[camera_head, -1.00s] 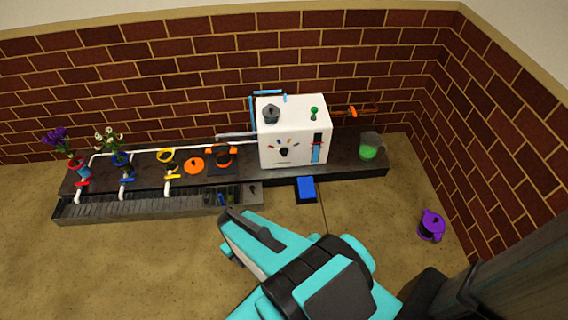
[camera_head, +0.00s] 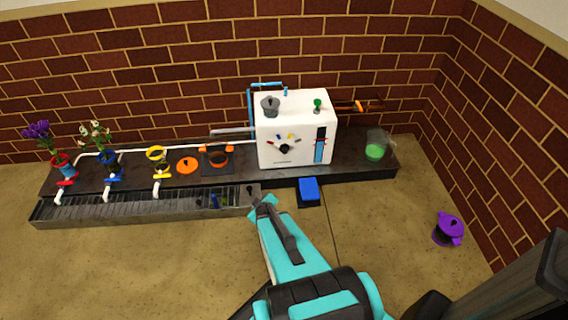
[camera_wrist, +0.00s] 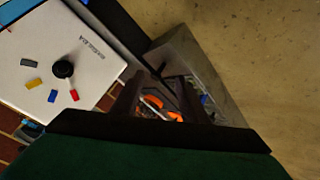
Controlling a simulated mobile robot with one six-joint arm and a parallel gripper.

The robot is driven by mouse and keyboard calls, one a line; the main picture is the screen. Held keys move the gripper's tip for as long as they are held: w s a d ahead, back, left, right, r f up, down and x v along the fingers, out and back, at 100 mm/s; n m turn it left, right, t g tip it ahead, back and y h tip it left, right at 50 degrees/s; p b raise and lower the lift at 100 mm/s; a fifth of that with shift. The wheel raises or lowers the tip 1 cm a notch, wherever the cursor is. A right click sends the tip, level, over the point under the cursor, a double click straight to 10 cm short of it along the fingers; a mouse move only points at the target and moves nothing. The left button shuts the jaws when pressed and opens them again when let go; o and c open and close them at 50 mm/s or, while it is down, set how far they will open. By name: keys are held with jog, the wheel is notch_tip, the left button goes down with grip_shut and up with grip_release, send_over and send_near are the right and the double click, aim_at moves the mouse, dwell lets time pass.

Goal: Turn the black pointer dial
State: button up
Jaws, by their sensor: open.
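The black pointer dial (camera_head: 284,149) is on the front of the white machine (camera_head: 268,127), with small coloured marks in an arc above it. In the wrist view the dial (camera_wrist: 63,69) is at the upper left, near grey, yellow, blue and red marks. My gripper (camera_head: 262,205) is in front of and below the machine, by the right end of the trough, apart from the dial. In the wrist view its dark fingers (camera_wrist: 160,95) stand apart with nothing held between them.
A grated trough (camera_head: 130,207) and taps run along the counter's left, with flower vases behind. A blue block (camera_head: 308,189) sits below the machine. A green-filled jar (camera_head: 375,148) stands at right, and a purple pot (camera_head: 447,229) on the floor. Open floor lies in front.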

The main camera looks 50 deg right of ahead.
jog(key=d+t+h+b, duration=0.35)
jog(key=d+b, duration=0.35)
jog(key=d, duration=0.4)
jog(key=n+t+h+b, duration=0.2)
jog(key=t+b, duration=0.1)
jog(key=b, duration=0.3)
send_near(285, 152)
jog(key=v, duration=0.5)
jog(key=shift+w+f, duration=0.1)
jog(key=shift+f, duration=0.2)
jog(key=shift+d, duration=0.1)
jog(key=b+x, duration=0.3)
jog(key=x, duration=0.9)
jog(key=shift+w, duration=0.1)
jog(key=shift+w+d+r+b, duration=0.2)
jog(key=shift+w+d+b, duration=0.3)
jog(key=shift+w, duration=0.1)
